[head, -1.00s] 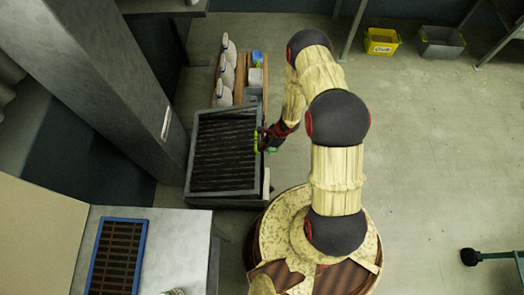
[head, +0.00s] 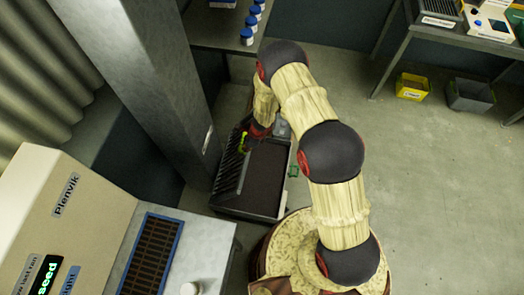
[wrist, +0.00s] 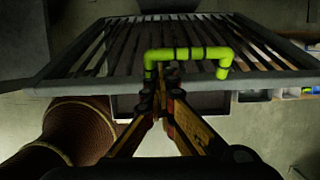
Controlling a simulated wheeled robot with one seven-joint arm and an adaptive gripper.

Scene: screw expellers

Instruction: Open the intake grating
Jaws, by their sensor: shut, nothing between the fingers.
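The intake grating (head: 231,166) is a dark slatted panel, raised and tilted up at the left side of the intake box (head: 250,215) in the head view. The dark inside of the box shows beside it. In the wrist view the grating (wrist: 100,45) fills the upper part, with its grey frame edge towards me. Its bright green handle (wrist: 190,53) is a bar on that edge; it also shows in the head view (head: 243,142). My gripper (wrist: 160,72) is shut and empty, its fingertips at the handle's left part, seemingly touching it.
A grey pillar (head: 150,90) stands left of the box. A cream machine (head: 65,215) with a blue-framed grille (head: 151,256) is at lower left. Bottles with blue caps (head: 247,36) stand on a bench behind.

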